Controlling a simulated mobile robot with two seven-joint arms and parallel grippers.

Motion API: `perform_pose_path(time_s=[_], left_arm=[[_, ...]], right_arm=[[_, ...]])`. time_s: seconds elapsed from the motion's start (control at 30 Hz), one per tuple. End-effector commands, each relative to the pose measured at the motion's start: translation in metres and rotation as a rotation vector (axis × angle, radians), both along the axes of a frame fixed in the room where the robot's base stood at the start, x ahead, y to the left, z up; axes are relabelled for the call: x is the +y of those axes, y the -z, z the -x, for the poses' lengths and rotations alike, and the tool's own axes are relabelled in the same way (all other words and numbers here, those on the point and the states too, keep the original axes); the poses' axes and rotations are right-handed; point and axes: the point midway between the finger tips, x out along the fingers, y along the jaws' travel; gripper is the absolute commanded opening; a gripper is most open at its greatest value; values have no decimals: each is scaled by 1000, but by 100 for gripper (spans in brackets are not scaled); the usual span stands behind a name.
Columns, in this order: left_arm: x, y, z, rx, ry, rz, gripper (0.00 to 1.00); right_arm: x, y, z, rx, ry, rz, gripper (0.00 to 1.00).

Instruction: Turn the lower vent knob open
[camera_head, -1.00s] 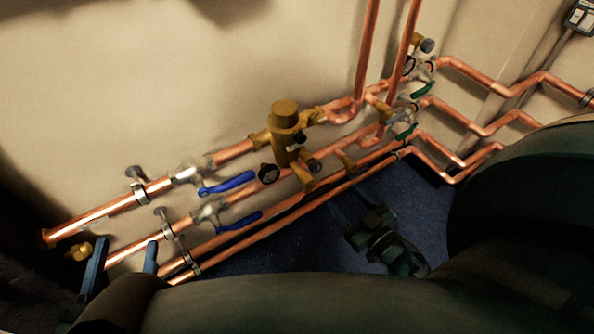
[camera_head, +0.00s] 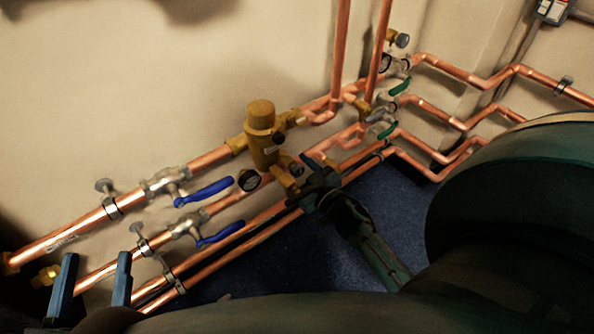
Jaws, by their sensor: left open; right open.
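I cannot tell for sure which part is the lower vent knob. A brass valve body (camera_head: 262,140) sits on the pipes, with a small dark knob (camera_head: 274,143) on its side and a round dark gauge (camera_head: 249,180) below. Another dark knob (camera_head: 402,40) on a brass stem shows at the upper right. My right gripper (camera_head: 313,180) is open beside the brass body's lower fitting (camera_head: 285,180). Its fingers overlap the pipes in the picture, and contact is unclear. My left gripper (camera_head: 93,268) is open at the lower left, near a brass end fitting (camera_head: 45,275).
Copper pipes (camera_head: 235,213) run diagonally along the wall. Two blue lever handles (camera_head: 206,193) and (camera_head: 220,235) stick out at the left. Green handles (camera_head: 388,130) show at the right. The blue floor (camera_head: 290,260) is clear beneath the pipes.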

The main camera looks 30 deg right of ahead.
Motion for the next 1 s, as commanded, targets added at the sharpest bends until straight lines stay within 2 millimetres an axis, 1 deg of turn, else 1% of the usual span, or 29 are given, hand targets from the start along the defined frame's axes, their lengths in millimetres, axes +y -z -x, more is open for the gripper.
perform_pose_path(time_s=[0.2,0.23,0.77,1.0], left_arm=[[0,-2,0,-2,2,3,50],[0,-2,0,-2,3,3,50],[-1,0,0,-1,5,-2,50],[-1,0,0,0,4,-3,50]], right_arm=[[0,0,0,1,0,0,52],[0,0,0,1,0,0,51],[0,0,0,0,0,0,8],[0,0,0,-2,0,21,8]])
